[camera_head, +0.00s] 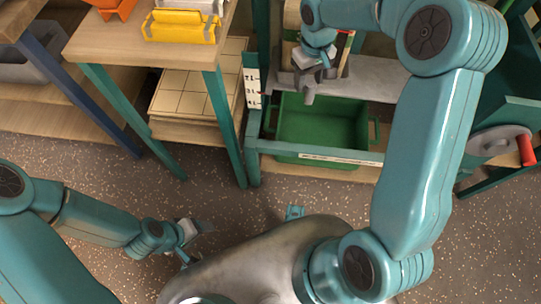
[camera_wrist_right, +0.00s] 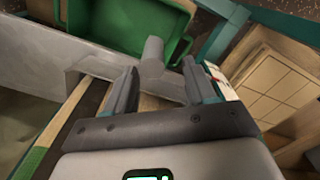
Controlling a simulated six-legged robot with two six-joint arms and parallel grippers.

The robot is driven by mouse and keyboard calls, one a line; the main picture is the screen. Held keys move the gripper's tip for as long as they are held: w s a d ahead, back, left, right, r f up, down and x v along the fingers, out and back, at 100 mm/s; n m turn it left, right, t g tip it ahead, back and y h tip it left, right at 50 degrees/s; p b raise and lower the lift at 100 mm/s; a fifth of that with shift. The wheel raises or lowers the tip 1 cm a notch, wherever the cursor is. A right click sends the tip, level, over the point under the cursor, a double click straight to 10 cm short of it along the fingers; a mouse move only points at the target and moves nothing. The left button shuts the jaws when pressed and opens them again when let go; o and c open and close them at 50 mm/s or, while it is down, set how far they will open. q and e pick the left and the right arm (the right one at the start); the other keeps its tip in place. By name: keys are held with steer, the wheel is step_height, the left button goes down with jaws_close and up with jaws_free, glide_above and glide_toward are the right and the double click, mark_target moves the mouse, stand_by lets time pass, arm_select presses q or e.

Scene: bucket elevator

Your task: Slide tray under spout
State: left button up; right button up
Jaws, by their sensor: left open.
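The green tray (camera_head: 315,118) sits low inside the teal frame, behind its front rail. It also shows in the right wrist view (camera_wrist_right: 115,22). A grey sloping metal surface (camera_head: 375,78) is above and behind the tray; I cannot tell whether it is the spout. My right gripper (camera_head: 312,80) is above the tray's back left part. In the right wrist view its fingers (camera_wrist_right: 160,82) are apart, with a grey cylinder (camera_wrist_right: 152,58) showing between and beyond them, not clearly touched. My left gripper (camera_head: 194,238) is open and empty, low over the floor at left.
A teal front rail (camera_head: 320,156) runs before the tray, beside a numbered scale (camera_head: 252,90). A wooden table with a yellow bin (camera_head: 180,27) and an orange bin (camera_head: 112,8) stands left. A red-handled crank (camera_head: 525,150) is at right.

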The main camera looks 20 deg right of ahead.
step_height(320, 180, up, 13)
steer(key=p, duration=0.4)
steer(key=s+a+f+y, duration=0.1)
steer(key=a+f, duration=0.3)
steer(key=f, duration=0.3)
steer(key=s+a+f+y, duration=0.1)
steer(key=a+f, duration=0.3)
steer(key=f, duration=0.3)
arm_select(q)
steer(key=shift+s+r+p, duration=0.1)
steer(key=shift+r+p, duration=0.5)
steer(key=shift+r, duration=2.2)
arm_select(e)
steer(key=s+a+f+m+y, duration=0.1)
steer(key=s+a+f+y, duration=0.1)
steer(key=s+a+f, duration=0.6)
steer(key=shift+s+a+f, duration=0.3)
steer(key=shift+s+f, duration=0.9)
steer(key=shift+f, duration=0.6)
